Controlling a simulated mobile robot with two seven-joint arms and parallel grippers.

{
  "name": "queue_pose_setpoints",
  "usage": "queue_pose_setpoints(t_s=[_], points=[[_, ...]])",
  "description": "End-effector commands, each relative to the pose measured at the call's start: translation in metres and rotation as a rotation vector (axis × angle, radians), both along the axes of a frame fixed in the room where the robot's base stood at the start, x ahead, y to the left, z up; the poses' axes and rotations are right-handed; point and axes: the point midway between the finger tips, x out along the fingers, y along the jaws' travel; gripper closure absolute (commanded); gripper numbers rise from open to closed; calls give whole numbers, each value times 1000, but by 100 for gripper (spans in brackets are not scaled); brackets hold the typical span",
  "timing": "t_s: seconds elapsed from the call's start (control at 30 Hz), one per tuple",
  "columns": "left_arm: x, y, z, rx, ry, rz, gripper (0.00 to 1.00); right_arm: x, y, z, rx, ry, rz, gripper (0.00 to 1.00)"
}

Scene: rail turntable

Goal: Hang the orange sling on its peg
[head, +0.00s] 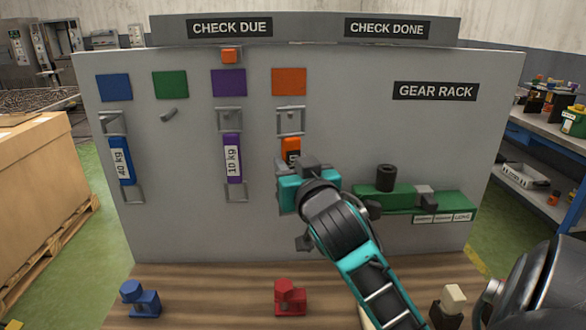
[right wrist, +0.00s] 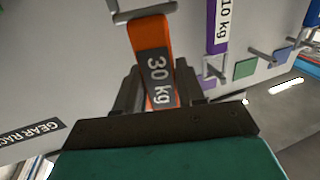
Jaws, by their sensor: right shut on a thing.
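The orange sling (head: 291,146) hangs upright in front of the grey board, below the orange square (head: 289,82). It has a metal link (head: 290,121) at its top, and the tip of a peg seems to show inside the link. I cannot tell whether the link rests on the peg. My right gripper (head: 305,168) is shut on the sling's lower part and hides its lower end. In the right wrist view the sling (right wrist: 150,45), marked 30 kg, runs between the fingers of the gripper (right wrist: 160,88). My left gripper is not in view.
A blue sling (head: 122,160) and a purple sling (head: 233,158) hang to the left. The peg (head: 168,115) under the green square is bare. A green gear rack (head: 385,197) is at right. Blue (head: 140,299) and red (head: 290,297) pieces stand on the wooden bench (head: 215,300).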

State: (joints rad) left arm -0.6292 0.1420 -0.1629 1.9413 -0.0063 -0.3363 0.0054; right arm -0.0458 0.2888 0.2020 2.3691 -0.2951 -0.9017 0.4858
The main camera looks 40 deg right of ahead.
Motion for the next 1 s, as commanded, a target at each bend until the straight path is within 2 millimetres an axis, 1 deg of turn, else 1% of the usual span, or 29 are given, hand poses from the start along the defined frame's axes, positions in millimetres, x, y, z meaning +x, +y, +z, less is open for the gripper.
queue_pose_setpoints(t_s=[1.0], points=[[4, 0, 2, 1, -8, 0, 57, 47, -40, -3, -2, -2, -1, 92]])
